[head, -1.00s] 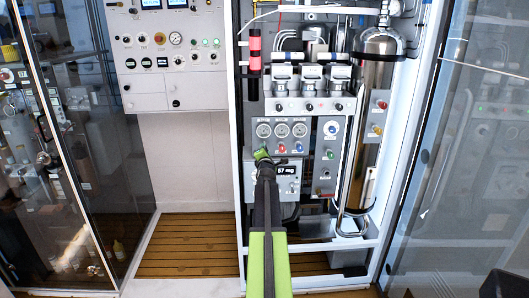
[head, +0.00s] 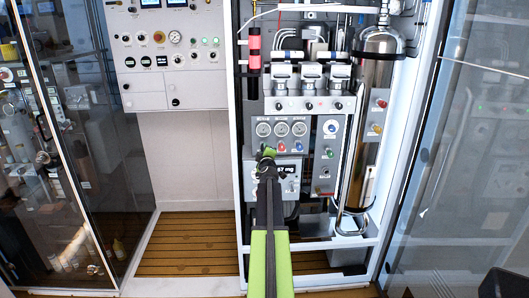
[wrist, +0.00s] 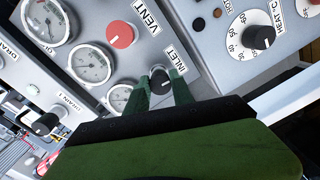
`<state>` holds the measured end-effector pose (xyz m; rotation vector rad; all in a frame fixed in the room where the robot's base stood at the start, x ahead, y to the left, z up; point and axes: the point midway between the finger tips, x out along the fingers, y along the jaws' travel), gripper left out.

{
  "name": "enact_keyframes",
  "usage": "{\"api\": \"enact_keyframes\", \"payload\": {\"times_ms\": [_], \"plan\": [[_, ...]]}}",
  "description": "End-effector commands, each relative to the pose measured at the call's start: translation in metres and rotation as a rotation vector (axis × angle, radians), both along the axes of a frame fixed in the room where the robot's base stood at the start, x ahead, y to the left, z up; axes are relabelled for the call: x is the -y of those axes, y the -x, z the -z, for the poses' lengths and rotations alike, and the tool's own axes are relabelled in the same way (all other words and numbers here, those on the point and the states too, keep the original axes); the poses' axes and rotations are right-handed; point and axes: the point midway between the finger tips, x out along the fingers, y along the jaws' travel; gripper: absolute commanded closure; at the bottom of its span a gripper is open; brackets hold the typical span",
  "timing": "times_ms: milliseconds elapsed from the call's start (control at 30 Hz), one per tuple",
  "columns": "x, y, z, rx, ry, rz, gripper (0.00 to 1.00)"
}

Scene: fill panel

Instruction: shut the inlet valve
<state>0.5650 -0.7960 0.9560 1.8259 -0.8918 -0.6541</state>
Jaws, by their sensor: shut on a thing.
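The inlet valve is a small dark knob (wrist: 160,81) beside the INLET label on the grey panel in the wrist view. My gripper (wrist: 161,88) has its two green fingers on either side of this knob and is shut on it. The fingers cover much of the knob, so its pointer's setting is hard to read. In the head view my gripper (head: 267,154) is at the panel below the left gauge, and it hides the knob there.
A red VENT knob (wrist: 120,35) sits close to the inlet knob. Several round gauges (wrist: 91,64) line the same panel. A black DRAIN 1 knob (wrist: 46,124) and a HEAT knob (wrist: 260,37) are farther off. A steel cylinder (head: 377,75) stands to the right.

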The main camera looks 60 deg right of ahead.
Motion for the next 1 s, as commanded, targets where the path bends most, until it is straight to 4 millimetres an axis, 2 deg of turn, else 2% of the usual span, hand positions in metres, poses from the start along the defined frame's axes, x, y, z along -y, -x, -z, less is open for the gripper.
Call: {"api": "enact_keyframes", "payload": {"times_ms": [1000], "plan": [[0.0027, 0.0017, 0.0015, 0.786, -0.558, 0.008, 1.0]]}}
